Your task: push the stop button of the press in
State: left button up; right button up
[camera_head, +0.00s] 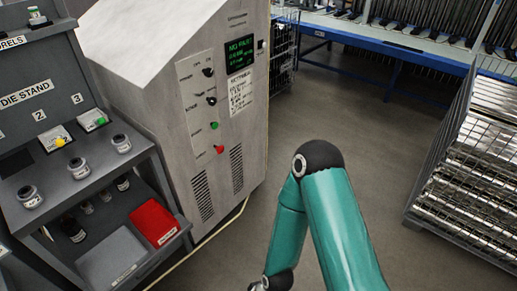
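The press (155,45) appears to be the tall grey cabinet left of centre, with a sloped top and a control panel on its front. A red button (219,149), likely the stop button, sits low on the panel below a green button (214,125). How far the red button stands out is too small to tell. A lit display (240,55) reads "NO PART". One teal arm of mine bends up into the lower middle, to the right of the press and apart from the red button. Its wrist runs off the bottom edge. Neither gripper shows.
A grey die stand (30,110) with several small jars, a red bin (153,222) and a grey bin (112,262) stands at the left against the press. A wire crate (428,195) of metal tubes stands at the right. Open floor (385,130) lies between.

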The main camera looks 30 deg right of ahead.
aim_at(221, 150)
jog(key=z, duration=1)
jog(key=i, duration=1.4)
jog(key=u, duration=0.45)
